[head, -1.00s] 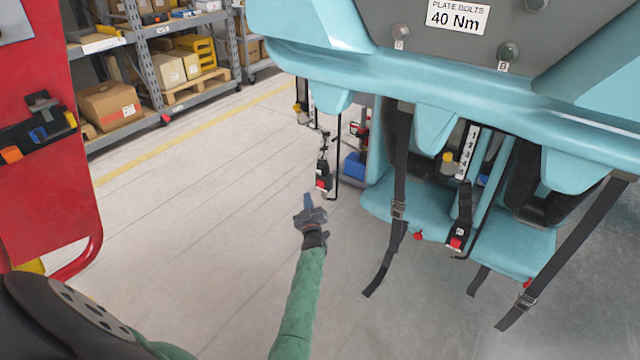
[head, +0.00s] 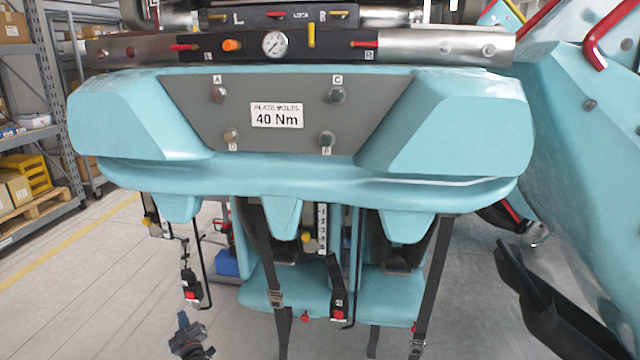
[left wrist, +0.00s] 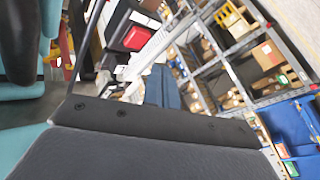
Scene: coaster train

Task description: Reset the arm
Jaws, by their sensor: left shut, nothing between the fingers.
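My left gripper (head: 183,318) shows at the bottom of the head view, left of centre. It is shut and empty, just below a hanging black buckle with a red button (head: 191,290) in the picture. I cannot tell the depth gap between them. Most of my left forearm is below the frame. In the left wrist view, blue-grey finger shapes (left wrist: 163,88) show beyond a large dark grey surface. My right gripper is not in view.
The teal coaster car (head: 320,180) fills the middle, with a "40 Nm" plate (head: 277,115), gauge (head: 275,44) and hanging straps (head: 262,250). A teal body (head: 575,140) stands right. Shelving (head: 48,110) stands far left. Open floor (head: 80,290) lies lower left.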

